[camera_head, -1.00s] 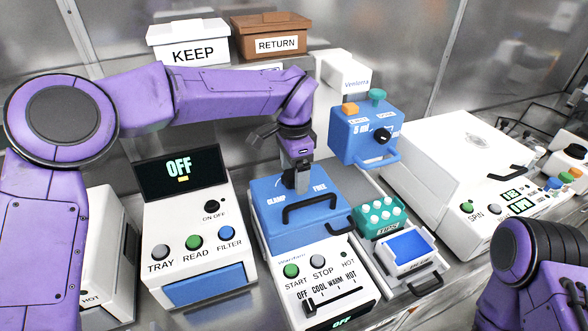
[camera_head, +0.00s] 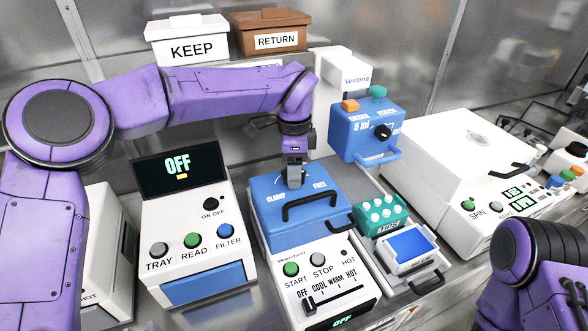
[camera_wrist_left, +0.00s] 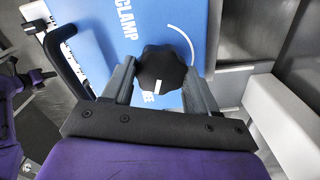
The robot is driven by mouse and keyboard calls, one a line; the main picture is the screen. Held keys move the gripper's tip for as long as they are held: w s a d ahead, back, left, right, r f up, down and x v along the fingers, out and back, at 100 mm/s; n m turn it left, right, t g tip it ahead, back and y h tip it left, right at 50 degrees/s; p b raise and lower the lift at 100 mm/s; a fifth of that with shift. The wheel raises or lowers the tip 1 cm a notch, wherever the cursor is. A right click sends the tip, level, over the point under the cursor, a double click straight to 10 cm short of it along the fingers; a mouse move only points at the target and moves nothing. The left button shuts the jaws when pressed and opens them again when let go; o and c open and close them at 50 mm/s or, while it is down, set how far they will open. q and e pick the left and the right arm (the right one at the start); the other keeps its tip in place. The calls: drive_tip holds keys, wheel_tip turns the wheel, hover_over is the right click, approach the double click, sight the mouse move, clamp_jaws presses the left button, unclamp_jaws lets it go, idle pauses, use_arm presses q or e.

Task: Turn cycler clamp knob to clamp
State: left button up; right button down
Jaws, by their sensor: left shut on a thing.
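The cycler (camera_head: 318,265) is a white box with a blue lid (camera_head: 330,210) marked CLAMP and FREE. Its black clamp knob (camera_wrist_left: 160,70) sits on the lid, with a white arc printed beside it. The knob's white pointer mark is on the side toward the partly hidden FREE label in the left wrist view. My left gripper (camera_head: 293,180) comes down on the knob from above. In the left wrist view the left gripper (camera_wrist_left: 163,82) has one finger on each side of the knob, shut on it. My right arm shows at the lower right, but its gripper is out of view.
A black lid handle (camera_head: 316,203) stands close in front of the knob. A reader with an OFF screen (camera_head: 178,166) is to the left. A blue pipette unit (camera_head: 366,135), green tip rack (camera_head: 380,215) and white centrifuge (camera_head: 455,160) are to the right. KEEP (camera_head: 193,48) and RETURN (camera_head: 277,40) boxes stand behind.

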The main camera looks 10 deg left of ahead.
use_arm(q)
drive_tip(key=m, duration=0.3)
drive_tip(key=shift+r+m, duration=0.1)
drive_tip(key=shift+m, duration=0.3)
drive_tip(key=m, duration=0.3)
drive_tip(key=shift+m+p, duration=0.3)
drive_tip(key=shift+p, duration=0.1)
drive_tip(key=m+p, duration=0.1)
drive_tip(key=m, duration=0.2)
drive_tip(key=shift+r+m, duration=0.15)
drive_tip(key=shift+m, duration=0.15)
drive_tip(key=m+p, duration=0.2)
drive_tip(key=m, duration=0.1)
drive_tip(key=shift+m, duration=0.3)
drive_tip(key=m+p, duration=0.3)
drive_tip(key=m, duration=0.1)
drive_tip(key=shift+r+m, duration=0.1)
drive_tip(key=shift+m, duration=0.2)
drive_tip(key=m+p, duration=0.2)
drive_tip(key=m, duration=0.2)
drive_tip(key=shift+w+p, duration=0.1)
drive_tip(key=shift+p, duration=0.3)
drive_tip(key=m+p, duration=0.2)
drive_tip(key=m, duration=0.3)
drive_tip(key=shift+p, duration=0.4)
drive_tip(key=shift+m+p, duration=0.9)
drive_tip(key=shift+m, duration=0.8)
drive_tip(key=shift+f, duration=0.2)
